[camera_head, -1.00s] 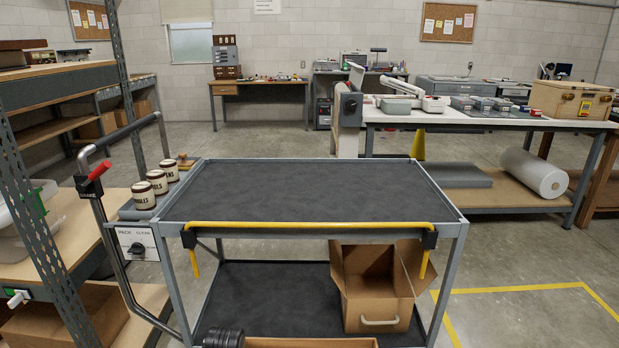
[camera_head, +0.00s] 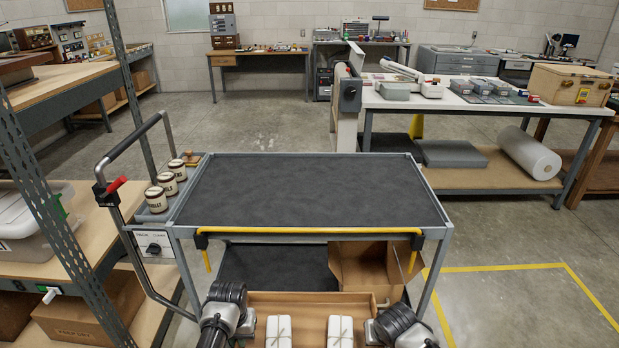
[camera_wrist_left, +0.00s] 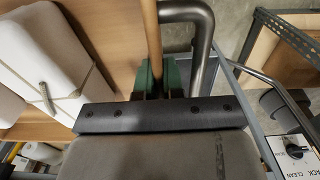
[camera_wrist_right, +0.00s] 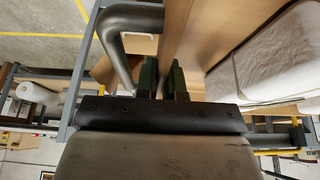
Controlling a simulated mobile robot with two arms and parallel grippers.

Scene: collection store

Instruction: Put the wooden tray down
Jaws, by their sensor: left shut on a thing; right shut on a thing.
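The wooden tray (camera_head: 312,301) shows at the bottom of the head view, just in front of the cart. It carries white tied bundles (camera_head: 279,330). My left gripper (camera_head: 243,322) is at the tray's left side; in the left wrist view its green-padded jaws (camera_wrist_left: 165,78) are shut on the tray's edge. My right gripper (camera_head: 376,330) is at the right side; in the right wrist view its jaws (camera_wrist_right: 164,78) are shut on the opposite edge. The tray's near part is out of the head view. The cart's dark top (camera_head: 310,190) is bare.
A yellow bar (camera_head: 310,230) runs along the cart's near edge. Several labelled tins (camera_head: 167,183) stand in a side holder at the cart's left. A cardboard box (camera_head: 365,265) sits on the lower shelf. A metal shelf rack (camera_head: 35,170) stands close at left. Floor is open at right.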

